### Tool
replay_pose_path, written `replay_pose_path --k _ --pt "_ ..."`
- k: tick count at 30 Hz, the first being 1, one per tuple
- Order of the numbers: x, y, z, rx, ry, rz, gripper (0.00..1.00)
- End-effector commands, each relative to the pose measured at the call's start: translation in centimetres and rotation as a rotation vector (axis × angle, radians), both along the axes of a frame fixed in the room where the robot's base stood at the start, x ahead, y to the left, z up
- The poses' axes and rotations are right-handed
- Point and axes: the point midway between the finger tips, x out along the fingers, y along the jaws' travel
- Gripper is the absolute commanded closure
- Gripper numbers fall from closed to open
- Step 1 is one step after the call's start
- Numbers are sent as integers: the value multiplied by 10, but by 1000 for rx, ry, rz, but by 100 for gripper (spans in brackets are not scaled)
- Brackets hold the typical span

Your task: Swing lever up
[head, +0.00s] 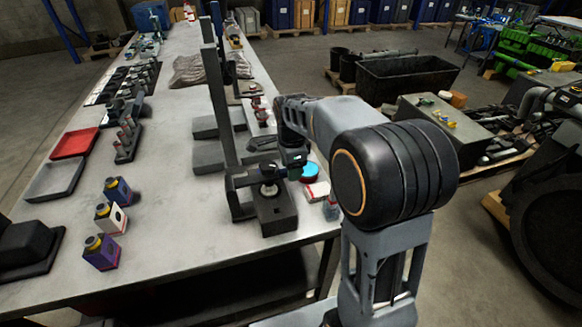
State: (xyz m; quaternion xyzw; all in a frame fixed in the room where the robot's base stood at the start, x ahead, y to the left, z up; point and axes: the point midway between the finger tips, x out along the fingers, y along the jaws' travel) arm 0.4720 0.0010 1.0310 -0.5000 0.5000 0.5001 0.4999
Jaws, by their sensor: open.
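A dark bench device stands near the front right edge of the workbench (165,215). My gripper (284,168) is just above and behind the block base, to the right of the tall bar. It is small and dark against the device, and its fingertips are hard to make out. I see nothing held in it. I cannot tell whether it touches the device.
A cyan round lid (309,172) and a small white-and-red box (317,192) lie right of the device. Small boxed bottles (112,219), a red tray (74,143) and a grey tray (54,181) stand left. The bench middle is clear.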

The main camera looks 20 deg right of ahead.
Motion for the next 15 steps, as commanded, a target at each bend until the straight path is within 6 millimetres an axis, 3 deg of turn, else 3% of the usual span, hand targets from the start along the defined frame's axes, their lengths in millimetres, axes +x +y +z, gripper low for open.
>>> replay_pose_path --k 8,15 --pt "0 0 -1 0 0 0 51" --pt "0 0 -1 0 0 0 72"
